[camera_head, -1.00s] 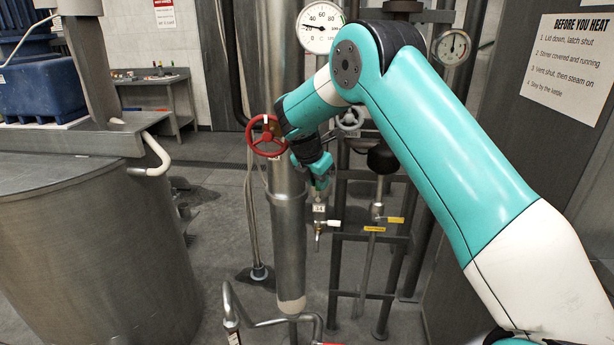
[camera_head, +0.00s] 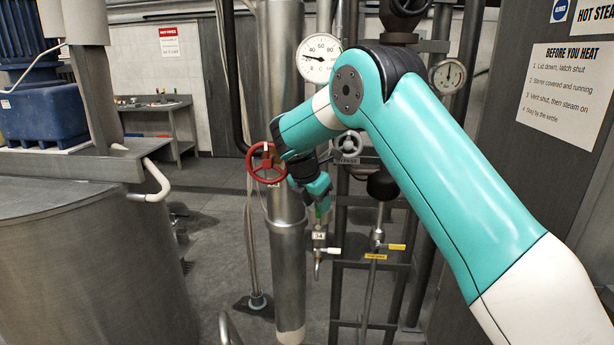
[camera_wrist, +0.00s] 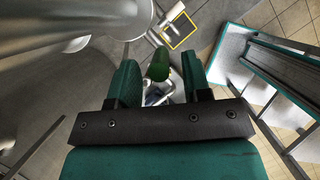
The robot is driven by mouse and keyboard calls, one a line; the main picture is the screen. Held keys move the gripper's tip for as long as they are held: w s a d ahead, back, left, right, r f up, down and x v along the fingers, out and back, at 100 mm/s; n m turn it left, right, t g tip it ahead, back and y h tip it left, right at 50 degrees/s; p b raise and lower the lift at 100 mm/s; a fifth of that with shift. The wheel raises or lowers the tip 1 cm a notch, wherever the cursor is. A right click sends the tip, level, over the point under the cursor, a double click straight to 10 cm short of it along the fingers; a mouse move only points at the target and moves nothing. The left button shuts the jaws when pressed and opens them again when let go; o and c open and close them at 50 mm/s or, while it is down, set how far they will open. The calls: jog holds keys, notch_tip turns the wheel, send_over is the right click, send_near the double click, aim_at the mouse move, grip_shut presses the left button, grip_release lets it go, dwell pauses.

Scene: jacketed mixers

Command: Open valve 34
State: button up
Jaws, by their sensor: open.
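A small valve (camera_head: 319,250) with a white tag reading 34 and a pale side handle stands on a thin pipe, right of the large steel column. My gripper (camera_head: 319,203) is just above that tag, pointing down. In the wrist view my gripper (camera_wrist: 159,78) is open, with one green finger on each side. A green rounded piece (camera_wrist: 157,66) lies between the fingers, with visible gaps on both sides. It may be the top of the valve; I cannot tell for sure. Metal fittings beneath it are partly hidden by my gripper.
A red handwheel (camera_head: 266,163) is left of my gripper, a grey handwheel (camera_head: 349,143) is behind it. A valve with yellow tags (camera_head: 378,245) is to the right. Gauges (camera_head: 319,58) hang above. A steel kettle (camera_head: 90,265) fills the left; a panel with notices (camera_head: 568,80) is right.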

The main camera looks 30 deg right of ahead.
jog(key=v, duration=1.5)
jog(key=shift+s, duration=0.15)
jog(key=s+a+f+m+y+b, duration=0.2)
jog(key=s+a+m, duration=0.3)
jog(key=s, duration=0.7)
jog(key=s+a+f+m+g+y+b, duration=0.1)
jog(key=s+a+f+m+y+b, duration=0.1)
jog(key=s, duration=1)
jog(key=s+a+f+m+y+b, duration=0.2)
jog(key=s+a+f+m+y, duration=0.2)
jog(key=s, duration=0.9)
jog(key=a+f+m, duration=0.2)
jog(key=a+m, duration=0.1)
jog(key=m, duration=0.1)
jog(key=shift+a+g+y+b, duration=0.3)
